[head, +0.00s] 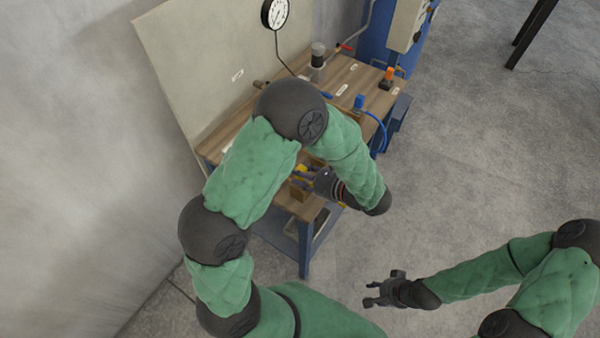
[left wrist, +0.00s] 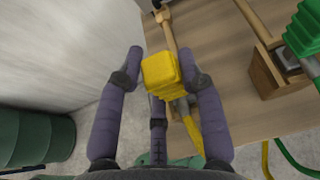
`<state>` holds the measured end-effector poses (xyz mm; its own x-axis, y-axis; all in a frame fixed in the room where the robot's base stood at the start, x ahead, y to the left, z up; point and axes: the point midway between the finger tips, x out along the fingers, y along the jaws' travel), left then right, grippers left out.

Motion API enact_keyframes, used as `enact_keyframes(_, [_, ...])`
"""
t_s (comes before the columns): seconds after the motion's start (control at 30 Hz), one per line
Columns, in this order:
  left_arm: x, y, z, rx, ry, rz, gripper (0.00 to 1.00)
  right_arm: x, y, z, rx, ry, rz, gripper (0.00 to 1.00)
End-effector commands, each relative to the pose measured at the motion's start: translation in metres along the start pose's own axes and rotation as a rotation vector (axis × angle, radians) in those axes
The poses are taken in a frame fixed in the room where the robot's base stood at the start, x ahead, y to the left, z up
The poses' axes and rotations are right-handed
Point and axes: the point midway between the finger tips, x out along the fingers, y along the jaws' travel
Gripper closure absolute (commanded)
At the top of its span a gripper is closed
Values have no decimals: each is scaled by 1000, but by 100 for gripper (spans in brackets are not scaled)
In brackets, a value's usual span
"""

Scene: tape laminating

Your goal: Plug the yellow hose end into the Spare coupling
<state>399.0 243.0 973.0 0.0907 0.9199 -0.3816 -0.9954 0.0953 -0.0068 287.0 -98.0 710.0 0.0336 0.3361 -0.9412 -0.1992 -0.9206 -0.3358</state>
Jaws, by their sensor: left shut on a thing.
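The yellow hose end (left wrist: 160,72) is a blocky yellow piece between the purple fingers of my left gripper (left wrist: 160,62) in the left wrist view. It sits close to the right-hand finger, and a metal stem (left wrist: 188,122) shows beyond it. In the head view my left gripper (head: 308,178) is at the near end of the workbench, beside small yellow pieces, partly hidden by my arm. My right gripper (head: 373,292) is open and empty over the floor. I cannot pick out the Spare coupling, as the labels are too small to read.
The wooden workbench (head: 345,78) holds a blue hose end (head: 358,101) and an orange piece (head: 388,74). A green hose end (left wrist: 303,28) and a wooden block (left wrist: 268,72) stand right of my left gripper. A back panel (head: 190,75) borders the bench.

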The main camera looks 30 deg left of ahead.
Motion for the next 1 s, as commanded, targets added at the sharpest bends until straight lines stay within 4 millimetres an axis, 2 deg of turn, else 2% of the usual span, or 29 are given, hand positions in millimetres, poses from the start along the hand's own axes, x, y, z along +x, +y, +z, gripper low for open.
enact_keyframes(1.0, [2, 0, -5, 0, 0, 0, 98, 1, 0, 0, 0, 0, 0, 60])
